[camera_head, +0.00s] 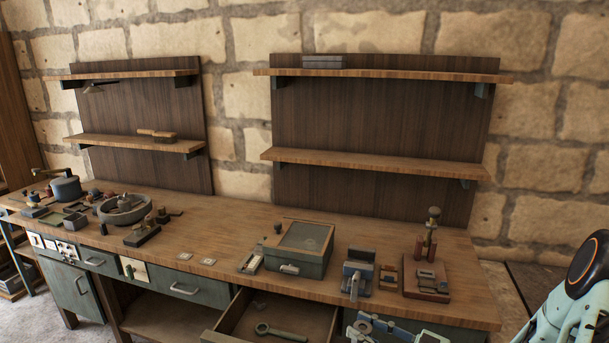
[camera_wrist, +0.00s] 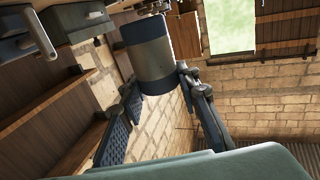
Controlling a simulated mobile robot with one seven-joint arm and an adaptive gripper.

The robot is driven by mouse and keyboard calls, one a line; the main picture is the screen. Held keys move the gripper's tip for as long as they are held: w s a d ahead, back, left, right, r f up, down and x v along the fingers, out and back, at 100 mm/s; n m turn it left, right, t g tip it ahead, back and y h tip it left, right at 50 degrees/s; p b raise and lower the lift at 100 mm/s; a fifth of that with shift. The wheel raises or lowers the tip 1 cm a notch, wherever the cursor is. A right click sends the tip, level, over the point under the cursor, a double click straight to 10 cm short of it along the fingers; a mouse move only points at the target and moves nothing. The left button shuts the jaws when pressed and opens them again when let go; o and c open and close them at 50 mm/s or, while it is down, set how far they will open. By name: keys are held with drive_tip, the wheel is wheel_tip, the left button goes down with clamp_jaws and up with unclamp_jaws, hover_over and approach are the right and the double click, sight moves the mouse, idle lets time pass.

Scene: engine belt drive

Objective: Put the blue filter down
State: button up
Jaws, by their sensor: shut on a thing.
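The blue filter (camera_wrist: 148,62) is a short dark blue-grey cylinder with a paler metallic band. In the wrist view it sits between the fingertips of my gripper (camera_wrist: 160,88). My gripper is shut on it, with a finger on either side near its lower end. The filter is tilted in the picture and appears held in the air. Where the fingers press on it is partly hidden. I cannot make out the filter for certain in the head view.
The wooden workbench (camera_head: 225,228) has an open drawer (camera_head: 255,311) with a wrench-like tool (camera_head: 281,332). A glass-topped box (camera_head: 300,250), a vise-like device (camera_head: 357,270) and a stand (camera_head: 428,280) occupy its right half. A bowl (camera_head: 125,210) stands left. Bare wood lies between bowl and box.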

drive_tip(key=shift+w+a+r+m+t+h, duration=0.1)
drive_tip(key=shift+a+r+m+t+h, duration=0.1)
drive_tip(key=shift+m+t+h, duration=0.4)
drive_tip(key=shift+w+a+r+m+t+h, duration=0.1)
drive_tip(key=shift+a+r+m+t+h, duration=0.1)
drive_tip(key=shift+m+t+h, duration=0.4)
drive_tip(key=shift+s+d+f+m+t+h, duration=0.1)
drive_tip(key=shift+m+t+h, duration=0.4)
drive_tip(key=shift+h, duration=0.1)
drive_tip(key=shift+d+f+m+t+h, duration=0.1)
drive_tip(key=shift+m+t+h, duration=0.3)
drive_tip(key=shift+t+h, duration=0.15)
drive_tip(key=shift+s+d+f+m+t+h, duration=0.2)
drive_tip(key=shift+m+t+h, duration=0.2)
drive_tip(key=shift+h, duration=0.15)
drive_tip(key=shift+d, duration=0.1)
